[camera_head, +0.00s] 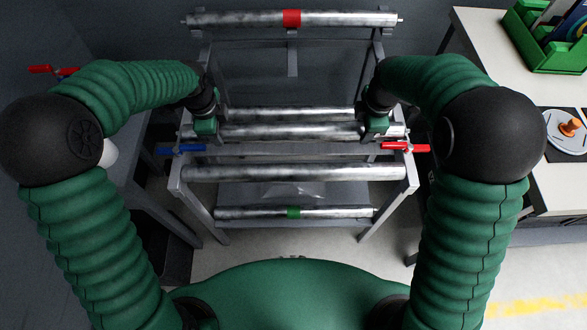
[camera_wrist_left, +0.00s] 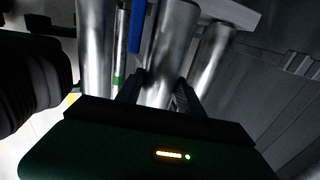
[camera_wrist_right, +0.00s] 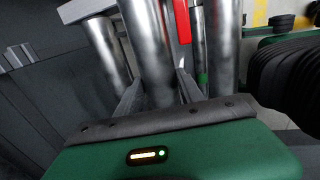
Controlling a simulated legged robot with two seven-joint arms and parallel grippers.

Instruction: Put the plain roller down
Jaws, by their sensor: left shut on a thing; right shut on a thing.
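A plain silver roller (camera_head: 290,131) lies level across the rack (camera_head: 410,180), between two other plain rollers. My left gripper (camera_head: 205,128) is shut on it near its left end, and my right gripper (camera_head: 376,128) is shut on it near its right end. In the left wrist view the held roller (camera_wrist_left: 172,50) passes between the fingers; the right wrist view shows the same roller (camera_wrist_right: 148,45) between the other fingers. The grippers partly cover its ends, so I cannot tell whether it rests on the rack.
Plain rollers lie just behind (camera_head: 290,114) and in front (camera_head: 290,173). A red-banded roller (camera_head: 240,19) is on top, a green-banded roller (camera_head: 250,213) low in front. A blue lever (camera_head: 182,149) and red lever (camera_head: 405,147) flank the rack. A workbench (camera_head: 490,50) stands right.

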